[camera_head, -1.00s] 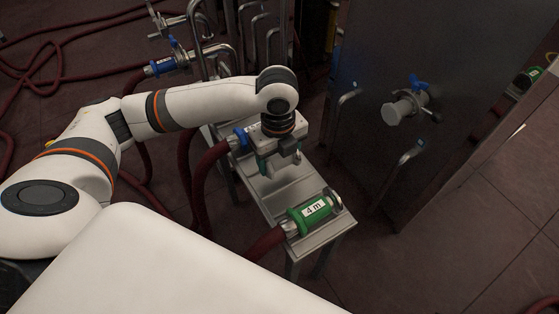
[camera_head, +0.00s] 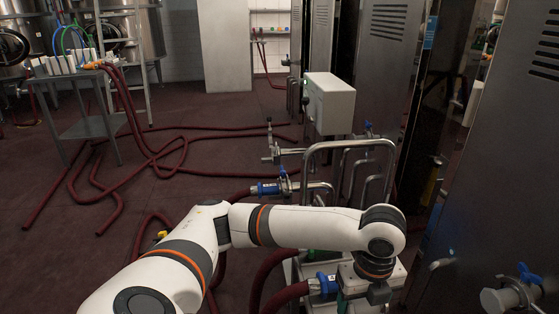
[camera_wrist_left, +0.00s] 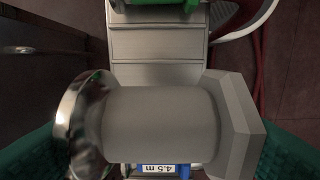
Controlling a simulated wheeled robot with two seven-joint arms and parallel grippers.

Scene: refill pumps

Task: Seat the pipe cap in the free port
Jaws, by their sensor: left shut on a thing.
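My left gripper (camera_head: 355,288) hangs over the metal bench at the lower middle of the head view, its tips partly cut off or hidden. In the left wrist view its green fingers (camera_wrist_left: 160,145) are shut on the pipe cap (camera_wrist_left: 160,120), a grey cylinder with a shiny flange on the left and a hexagonal end on the right. The cap is not clear in the head view. A valve port with a blue handle (camera_head: 512,296) sits on the panel at lower right; I cannot tell whether it is free. Another valve port (camera_head: 270,152) stands left of the bent pipes. My right gripper is not in view.
Bent steel pipes (camera_head: 345,146) and a white box (camera_head: 329,103) stand behind my arm. A green coupling (camera_wrist_left: 160,3) lies on the bench. Red hoses (camera_head: 180,152) cover the floor at left.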

